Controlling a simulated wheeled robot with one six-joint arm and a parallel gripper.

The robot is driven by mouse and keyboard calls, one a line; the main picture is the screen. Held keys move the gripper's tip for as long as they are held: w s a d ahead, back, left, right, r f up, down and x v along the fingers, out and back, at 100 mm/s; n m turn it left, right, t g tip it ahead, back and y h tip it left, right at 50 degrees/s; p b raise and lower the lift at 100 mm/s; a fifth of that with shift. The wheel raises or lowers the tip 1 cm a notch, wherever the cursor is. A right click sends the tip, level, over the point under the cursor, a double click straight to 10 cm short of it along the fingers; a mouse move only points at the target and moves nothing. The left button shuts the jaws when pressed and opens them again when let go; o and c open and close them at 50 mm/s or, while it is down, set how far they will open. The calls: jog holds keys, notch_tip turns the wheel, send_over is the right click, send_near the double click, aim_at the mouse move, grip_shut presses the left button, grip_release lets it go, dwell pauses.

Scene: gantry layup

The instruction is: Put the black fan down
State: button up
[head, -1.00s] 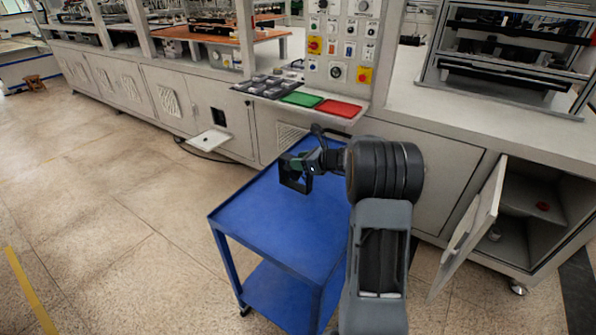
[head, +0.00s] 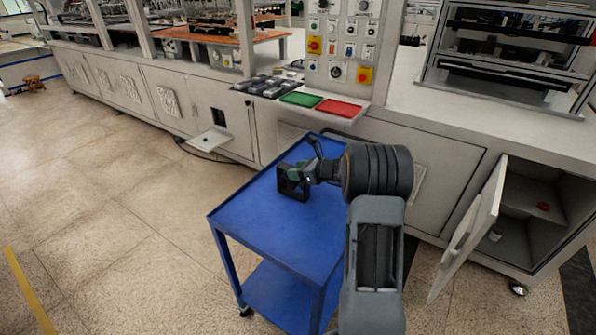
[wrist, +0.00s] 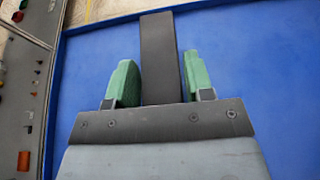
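The black fan (head: 293,184) is a square dark frame standing upright over the top of the blue cart (head: 240,215). In the wrist view the fan (wrist: 160,55) shows edge-on as a dark slab between the two green finger pads.
The cart top around the fan is bare. Behind it stands the machine bench with a green tray (head: 301,99), a red tray (head: 340,107) and a control panel (head: 343,45). An open cabinet door (head: 468,232) juts out at the right.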

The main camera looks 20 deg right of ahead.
jog(key=o, duration=0.3)
jog(key=shift+r, duration=0.1)
